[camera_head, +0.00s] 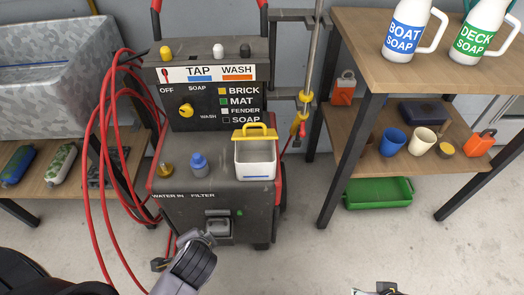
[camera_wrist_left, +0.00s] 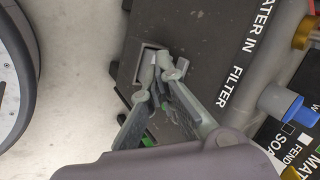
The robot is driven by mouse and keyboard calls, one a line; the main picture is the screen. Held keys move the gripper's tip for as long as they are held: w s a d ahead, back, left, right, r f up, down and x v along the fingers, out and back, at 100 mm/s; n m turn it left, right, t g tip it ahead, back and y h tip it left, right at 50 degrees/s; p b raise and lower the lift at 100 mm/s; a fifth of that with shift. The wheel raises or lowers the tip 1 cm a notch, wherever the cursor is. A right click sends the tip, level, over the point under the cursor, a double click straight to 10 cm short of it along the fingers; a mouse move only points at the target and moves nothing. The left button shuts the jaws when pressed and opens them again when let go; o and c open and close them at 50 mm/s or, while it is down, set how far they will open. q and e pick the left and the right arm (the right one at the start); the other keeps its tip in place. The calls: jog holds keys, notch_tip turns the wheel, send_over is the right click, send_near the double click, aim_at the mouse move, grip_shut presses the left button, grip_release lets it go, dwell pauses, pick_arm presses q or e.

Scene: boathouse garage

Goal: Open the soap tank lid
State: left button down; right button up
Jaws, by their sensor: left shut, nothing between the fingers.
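The dark washer unit (camera_head: 175,185) stands in the middle of the head view. A white tank (camera_head: 255,163) with a yellow handled top piece (camera_head: 256,132) sits on its right upper side; whether that piece is a raised lid I cannot tell. A grey latch in a recess (camera_head: 217,226) is on the unit's lower front. My left gripper (camera_head: 205,237) is just in front of it. In the left wrist view its fingertips (camera_wrist_left: 165,68) meet, empty, over the recess (camera_wrist_left: 146,62); contact is unclear. My right gripper (camera_head: 378,290) shows only partly at the bottom edge.
A red hose (camera_head: 105,150) loops on the unit's left. A blue filter cap (camera_head: 198,162) and brass inlet (camera_head: 166,170) stand on its top. A table (camera_head: 440,60) holds soap jugs at right.

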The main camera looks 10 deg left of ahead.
pick_arm(q)
jog(key=w+d+r+m+t+y, duration=0.35)
jog(key=w+r+m+t, duration=0.4)
jog(key=m, duration=0.45)
jog(key=w+d+r+m+t+h+p, duration=0.1)
jog(key=w+d+r+m+t+h, duration=0.1)
jog(key=d+r+m+t, duration=0.85)
jog(key=w+a+f+m+g, duration=0.2)
jog(key=w+a+g, duration=0.1)
jog(key=w, duration=0.6)
jog(key=shift+a+g, duration=0.4)
jog(key=shift+g, duration=0.1)
pick_arm(e)
jog(key=shift+d+x, duration=0.2)
jog(key=shift+x, duration=0.9)
jog(key=shift+d+x, duration=0.2)
jog(key=shift+x, duration=0.9)
pick_arm(q)
jog(key=shift+w, duration=0.1)
pick_arm(e)
jog(key=shift+s, duration=0.15)
